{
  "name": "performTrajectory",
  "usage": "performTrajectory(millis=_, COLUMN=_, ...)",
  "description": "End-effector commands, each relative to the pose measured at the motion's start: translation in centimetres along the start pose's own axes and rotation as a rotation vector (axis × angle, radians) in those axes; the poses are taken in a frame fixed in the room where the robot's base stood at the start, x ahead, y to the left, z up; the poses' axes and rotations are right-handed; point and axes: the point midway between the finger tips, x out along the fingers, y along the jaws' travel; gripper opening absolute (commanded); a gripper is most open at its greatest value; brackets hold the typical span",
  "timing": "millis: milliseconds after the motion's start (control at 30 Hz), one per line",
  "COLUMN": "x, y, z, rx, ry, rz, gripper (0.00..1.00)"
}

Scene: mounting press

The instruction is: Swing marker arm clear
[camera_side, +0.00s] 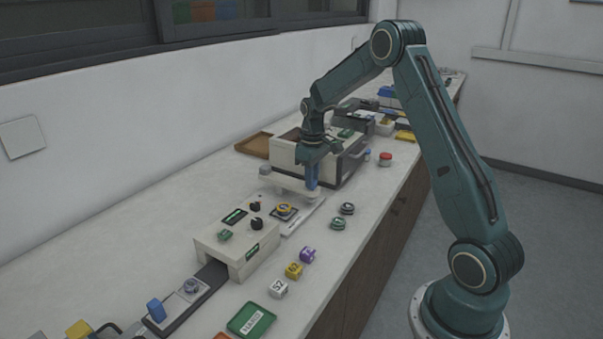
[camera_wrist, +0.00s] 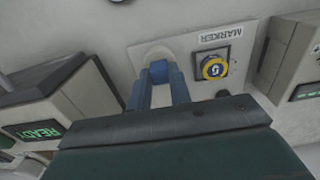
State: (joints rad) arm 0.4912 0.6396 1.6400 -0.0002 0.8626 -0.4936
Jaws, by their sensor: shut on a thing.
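The handle sits at a pale, rounded part of the marker arm (camera_wrist: 153,52), over a white plate lettered MARKER. In the side view my gripper (camera_side: 312,178) points down at the end of the pale marker arm (camera_side: 284,180). The fingers partly hide the handle.
A cream box with a dark front (camera_side: 335,160) stands close behind my gripper. A cream housing with black knobs (camera_side: 238,240) stands in front. Green discs (camera_side: 338,223), coloured cubes (camera_side: 293,270) and a red-capped jar (camera_side: 385,158) lie along the bench's right side.

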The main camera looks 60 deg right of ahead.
Motion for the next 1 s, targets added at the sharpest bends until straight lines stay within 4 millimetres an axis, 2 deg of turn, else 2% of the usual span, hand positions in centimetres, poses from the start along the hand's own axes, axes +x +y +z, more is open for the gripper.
performTrajectory(millis=433, x=-0.11, y=0.28, z=-0.07, rx=-0.015, ry=0.004, rz=0.003, gripper=0.0)
performTrajectory(millis=467, x=-0.11, y=0.29, z=-0.07, rx=-0.014, ry=0.004, rz=0.003, gripper=0.26)
performTrajectory(millis=533, x=-0.1, y=0.27, z=-0.05, rx=-0.014, ry=0.003, rz=0.003, gripper=0.4)
performTrajectory(millis=567, x=-0.09, y=0.26, z=-0.05, rx=-0.014, ry=0.003, rz=0.003, gripper=0.42)
performTrajectory(millis=1000, x=-0.48, y=0.17, z=-0.06, rx=-0.013, ry=0.002, rz=0.001, gripper=0.42)
